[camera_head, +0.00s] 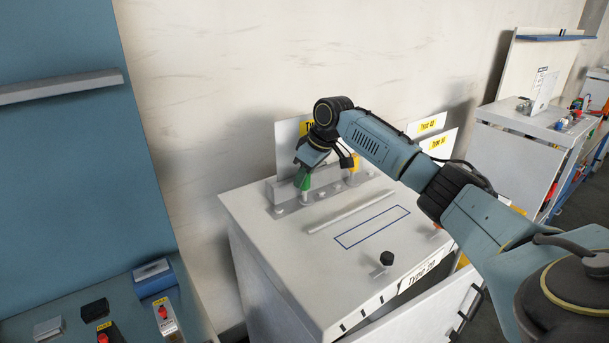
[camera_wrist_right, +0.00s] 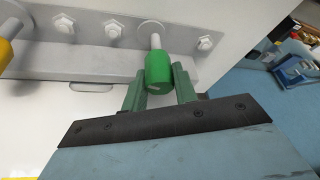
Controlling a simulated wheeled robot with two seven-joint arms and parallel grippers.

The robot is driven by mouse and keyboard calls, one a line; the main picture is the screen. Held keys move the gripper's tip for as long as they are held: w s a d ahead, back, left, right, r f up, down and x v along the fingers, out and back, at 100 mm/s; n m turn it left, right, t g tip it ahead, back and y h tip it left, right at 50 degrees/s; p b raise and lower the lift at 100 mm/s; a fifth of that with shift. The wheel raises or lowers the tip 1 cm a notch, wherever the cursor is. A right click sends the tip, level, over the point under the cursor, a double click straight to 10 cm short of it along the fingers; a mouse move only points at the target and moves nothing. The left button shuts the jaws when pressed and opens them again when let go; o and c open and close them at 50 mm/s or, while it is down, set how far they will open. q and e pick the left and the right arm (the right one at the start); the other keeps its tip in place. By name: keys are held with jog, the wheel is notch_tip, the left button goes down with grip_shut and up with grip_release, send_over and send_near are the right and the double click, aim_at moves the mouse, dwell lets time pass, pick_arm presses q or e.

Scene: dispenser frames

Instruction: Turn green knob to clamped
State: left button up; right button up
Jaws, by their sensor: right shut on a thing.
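The green knob (camera_head: 303,180) sits on a metal stem at the grey rail on the back of the white cabinet top. In the right wrist view the green knob (camera_wrist_right: 158,69) hangs on its stem between the fingers. My right gripper (camera_wrist_right: 160,82) is shut on it, one finger on each side. In the head view my right gripper (camera_head: 304,170) reaches the knob from above, and the wrist partly covers it. My left gripper is not in view.
A yellow knob (camera_head: 352,170) stands on the same rail, right of the green one. The white cabinet top (camera_head: 260,215) carries a raised bar, a blue outlined rectangle and a black knob (camera_head: 386,258). A blue cabinet stands left.

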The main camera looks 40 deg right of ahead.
jog(key=shift+n+y, duration=0.3)
jog(key=shift+n, duration=0.5)
jog(key=o, duration=0.7)
jog(key=b+v, duration=0.2)
jog(key=v, duration=1.1)
jog(key=shift+r, duration=0.3)
jog(key=shift+o, duration=0.2)
jog(key=shift+d, duration=0.15)
